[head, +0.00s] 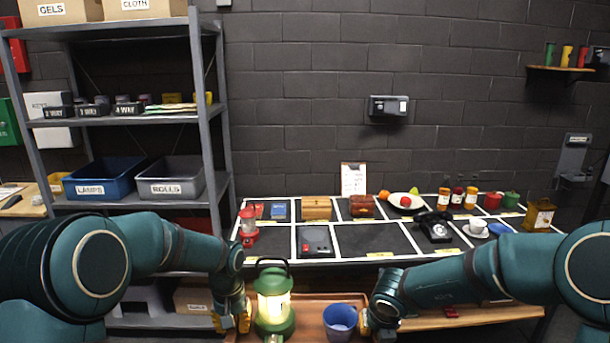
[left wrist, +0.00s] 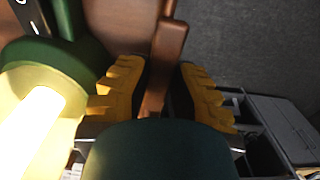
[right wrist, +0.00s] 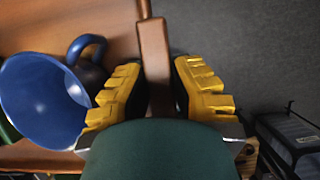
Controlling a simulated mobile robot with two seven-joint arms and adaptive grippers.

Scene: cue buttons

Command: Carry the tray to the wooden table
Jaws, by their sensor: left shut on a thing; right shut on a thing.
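The brown tray (head: 308,308) is held low in front of me, with a lit green lantern (head: 273,300) and a blue mug (head: 340,320) standing on it. My left gripper (head: 243,318) is shut on the tray's left rim, beside the lantern. In the left wrist view the yellow fingers (left wrist: 160,90) straddle the rim (left wrist: 165,50). My right gripper (head: 366,322) is shut on the right rim, beside the mug. In the right wrist view its fingers (right wrist: 158,92) straddle the rim (right wrist: 153,45). The tray's near part is cut off in the head view.
A table (head: 365,238) with a dark, white-lined top stands ahead, holding a red lantern (head: 248,226), a black telephone (head: 434,226), fruit, jars and boxes. A grey shelf unit (head: 140,120) with bins stands at the left. A wooden surface (head: 22,200) shows at the far left.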

